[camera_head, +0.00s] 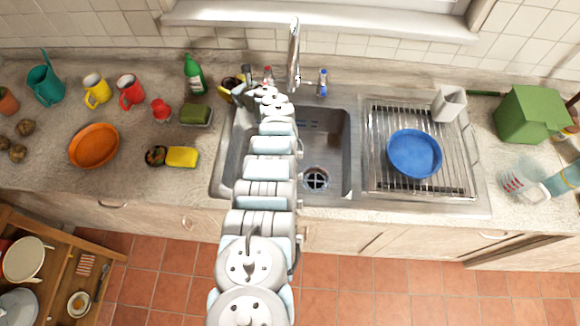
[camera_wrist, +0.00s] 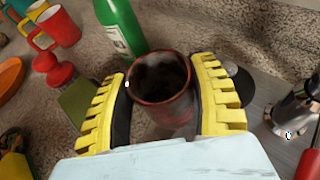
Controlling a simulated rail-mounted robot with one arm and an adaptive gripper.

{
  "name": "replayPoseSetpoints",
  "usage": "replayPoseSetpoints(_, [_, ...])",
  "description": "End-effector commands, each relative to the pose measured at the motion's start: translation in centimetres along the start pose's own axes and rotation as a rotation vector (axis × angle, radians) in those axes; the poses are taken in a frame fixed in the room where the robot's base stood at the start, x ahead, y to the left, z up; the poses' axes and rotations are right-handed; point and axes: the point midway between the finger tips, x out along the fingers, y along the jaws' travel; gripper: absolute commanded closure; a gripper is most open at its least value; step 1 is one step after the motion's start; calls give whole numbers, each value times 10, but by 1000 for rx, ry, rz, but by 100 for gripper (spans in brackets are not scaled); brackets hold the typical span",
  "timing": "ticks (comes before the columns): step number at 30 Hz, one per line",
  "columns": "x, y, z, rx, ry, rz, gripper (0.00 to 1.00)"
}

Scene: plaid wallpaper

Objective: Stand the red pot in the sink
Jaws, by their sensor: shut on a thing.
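The red pot (camera_wrist: 160,88) is dark red with a dark inside, and its open mouth faces the wrist camera. My gripper (camera_wrist: 165,95) is shut on it, one yellow finger on each side. In the head view my gripper (camera_head: 232,88) is at the back left corner of the sink, beside the green bottle; the pot is hard to make out there. I cannot tell whether the pot touches a surface. The steel sink (camera_head: 338,165) has an empty-looking basin with a drain, partly hidden by my arm.
The green bottle (camera_head: 194,75) and a sponge in a dish (camera_head: 196,115) stand close left of the gripper. The tap (camera_head: 294,60) rises behind the sink. A blue bowl (camera_head: 414,153) sits on the drainer rack (camera_head: 380,178) at right.

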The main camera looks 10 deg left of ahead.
Motion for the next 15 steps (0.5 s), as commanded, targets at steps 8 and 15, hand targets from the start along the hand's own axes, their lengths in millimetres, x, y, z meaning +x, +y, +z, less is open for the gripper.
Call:
replayPoseSetpoints(8, [-1, 1, -4, -4, 5, 12, 79])
replayPoseSetpoints(15, [-1, 3, -5, -7, 5, 25, 79])
